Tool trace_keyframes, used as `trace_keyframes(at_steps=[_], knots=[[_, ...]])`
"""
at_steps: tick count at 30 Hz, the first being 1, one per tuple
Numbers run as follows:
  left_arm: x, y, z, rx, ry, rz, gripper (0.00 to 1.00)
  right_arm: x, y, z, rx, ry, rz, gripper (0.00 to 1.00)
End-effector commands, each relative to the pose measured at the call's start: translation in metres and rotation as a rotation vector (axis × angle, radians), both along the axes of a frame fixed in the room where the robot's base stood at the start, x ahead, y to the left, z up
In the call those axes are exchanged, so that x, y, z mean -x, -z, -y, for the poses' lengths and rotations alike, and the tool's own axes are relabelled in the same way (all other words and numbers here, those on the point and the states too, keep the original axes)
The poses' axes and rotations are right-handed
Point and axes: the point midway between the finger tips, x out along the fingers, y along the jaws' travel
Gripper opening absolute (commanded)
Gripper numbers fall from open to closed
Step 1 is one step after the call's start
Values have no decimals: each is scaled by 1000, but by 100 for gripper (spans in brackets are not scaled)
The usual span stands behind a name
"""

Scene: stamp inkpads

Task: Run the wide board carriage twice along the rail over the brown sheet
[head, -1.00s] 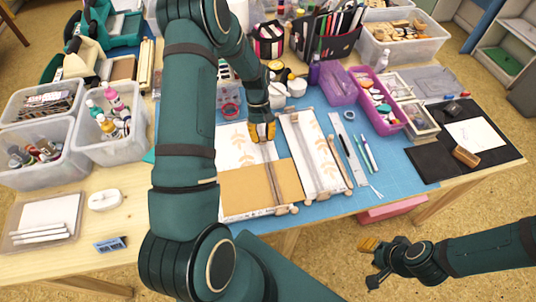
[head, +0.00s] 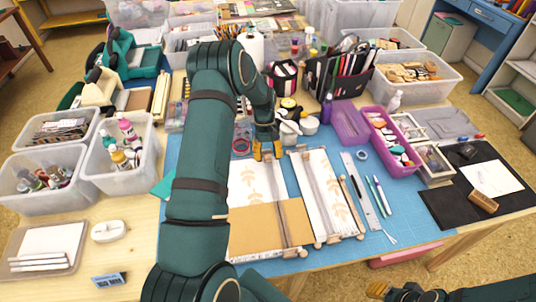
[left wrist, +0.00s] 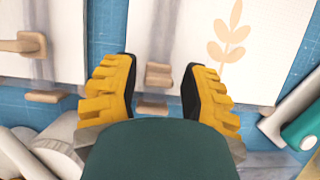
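The wide board (head: 244,193) lies on the blue mat, with a leaf-patterned white sheet on its far part. The brown sheet (head: 254,230) covers its near part. A grey rail strip (head: 279,207) runs along its right side. My left gripper (head: 266,152) is at the far end of this board. In the left wrist view its yellow fingers (left wrist: 160,88) are open, with a small wooden block (left wrist: 158,75), apparently the carriage handle, between them and apart from both. A wooden end piece (left wrist: 152,105) sits close by. My right gripper (head: 378,290) is partly cut off at the bottom edge.
A narrower leaf-patterned board (head: 328,195) with its own rail lies just right; its wooden handle (left wrist: 20,43) shows in the wrist view. White cups (head: 309,125) stand beyond the boards. A ruler and pens (head: 374,195) lie right. Bins (head: 122,165) stand left.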

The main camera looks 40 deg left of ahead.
Motion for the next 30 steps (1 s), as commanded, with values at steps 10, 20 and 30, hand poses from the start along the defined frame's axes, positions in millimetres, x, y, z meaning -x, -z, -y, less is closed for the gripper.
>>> trace_keyframes(at_steps=[10, 20, 30], knots=[[-1, -2, 0, 0, 0, 3, 57, 0, 0, 0, 0, 0, 0, 38], [-13, -45, -14, -3, -1, 6, 57, 0, 0, 0, 0, 0, 0, 38], [-28, -100, -31, -1, -1, 3, 57, 0, 0, 0, 0, 0, 0, 38]])
